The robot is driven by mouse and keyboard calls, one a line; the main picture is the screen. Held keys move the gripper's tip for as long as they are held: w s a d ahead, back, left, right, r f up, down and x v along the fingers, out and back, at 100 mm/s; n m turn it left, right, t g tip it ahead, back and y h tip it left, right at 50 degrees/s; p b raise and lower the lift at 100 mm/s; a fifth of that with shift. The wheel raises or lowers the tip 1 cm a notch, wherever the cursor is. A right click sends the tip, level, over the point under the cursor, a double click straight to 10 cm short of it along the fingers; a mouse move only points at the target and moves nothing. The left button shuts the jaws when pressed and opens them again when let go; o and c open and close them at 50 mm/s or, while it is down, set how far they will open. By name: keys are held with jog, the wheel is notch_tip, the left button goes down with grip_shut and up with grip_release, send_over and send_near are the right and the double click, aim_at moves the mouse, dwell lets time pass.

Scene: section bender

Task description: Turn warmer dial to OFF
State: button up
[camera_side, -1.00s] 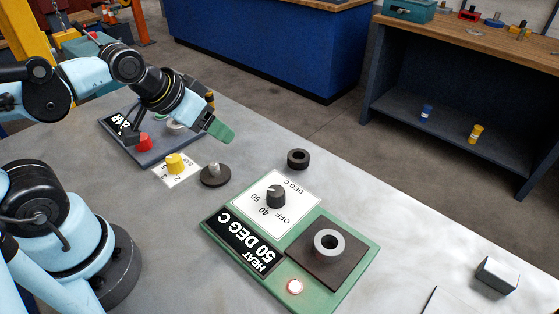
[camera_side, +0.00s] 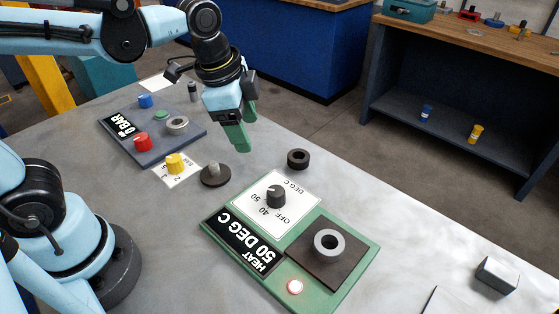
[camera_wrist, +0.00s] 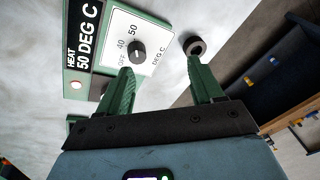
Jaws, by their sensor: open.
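The warmer is a green panel (camera_side: 345,290) on the table, with a black sign reading "HEAT 50 DEG C" (camera_side: 244,240). Its black dial (camera_side: 276,197) sits on a white plate marked OFF, 40 and 50. The dial also shows in the wrist view (camera_wrist: 137,49), above the left finger's tip; exactly which mark it points to is hard to tell. A round lamp (camera_side: 295,287) on the panel glows pinkish white. My gripper (camera_side: 238,142) has green fingers pointing down, behind and left of the dial in the side view. In the wrist view the fingers (camera_wrist: 162,65) are apart with nothing between them.
A grey ring sits on a dark plate (camera_side: 318,268) on the panel. A black ring (camera_side: 298,158) lies behind the dial. A dark disc with a peg (camera_side: 215,175), a yellow knob (camera_side: 174,163) and a "0 BAR" panel (camera_side: 160,150) stand to the left.

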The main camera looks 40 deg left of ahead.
aim_at(276, 191)
jog(key=w+d+f+m+g, duration=0.1)
jog(key=w+d+m+g, duration=0.1)
jog(key=d+m+g, duration=0.5)
jog(key=shift+s+a+f+m+t+y, duration=0.1)
jog(key=shift+f+m+t, duration=0.35)
jog(key=shift+f, duration=1.55)
jog(key=shift+s+a+f+m+t+y, duration=0.25)
jog(key=shift+f+t, duration=0.45)
jog(key=shift+f, duration=1.35)
jog(key=shift+w+f+m+t+h, duration=0.1)
jog(key=shift+f+m+t, duration=0.4)
jog(key=shift+f, duration=1.5)
jog(key=shift+c, duration=0.3)
jog(key=c, duration=1)
